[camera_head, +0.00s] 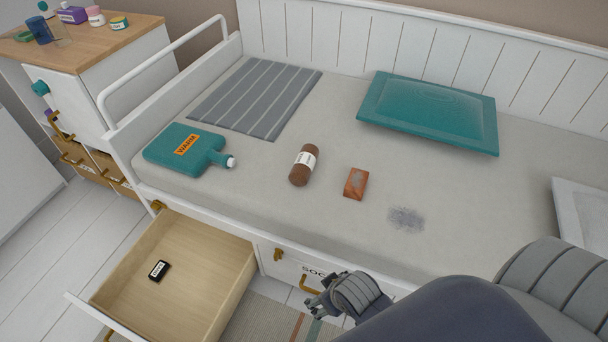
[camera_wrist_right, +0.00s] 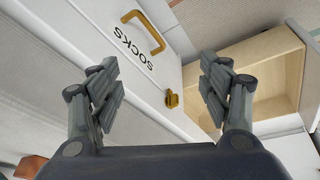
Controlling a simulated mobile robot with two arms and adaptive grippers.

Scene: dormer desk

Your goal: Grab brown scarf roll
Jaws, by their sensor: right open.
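The brown scarf roll (camera_head: 304,165) lies on the bed's light grey mattress, with a white label band around it. It is not clearly seen in the right wrist view. My right gripper (camera_head: 318,298) is in front of the bed, by the drawer front marked SOCKS (camera_head: 318,272), below and apart from the roll. In the right wrist view my right gripper (camera_wrist_right: 160,82) has its fingers spread and nothing between them; the SOCKS drawer front (camera_wrist_right: 130,45) shows beyond. My left gripper is not in view.
On the mattress are a teal WARM bottle (camera_head: 188,149), a striped grey cloth (camera_head: 255,98), a teal cushion (camera_head: 430,110) and a reddish-brown block (camera_head: 355,184) right of the roll. An open drawer (camera_head: 205,253) holding a small black item (camera_head: 158,271) juts out at lower left.

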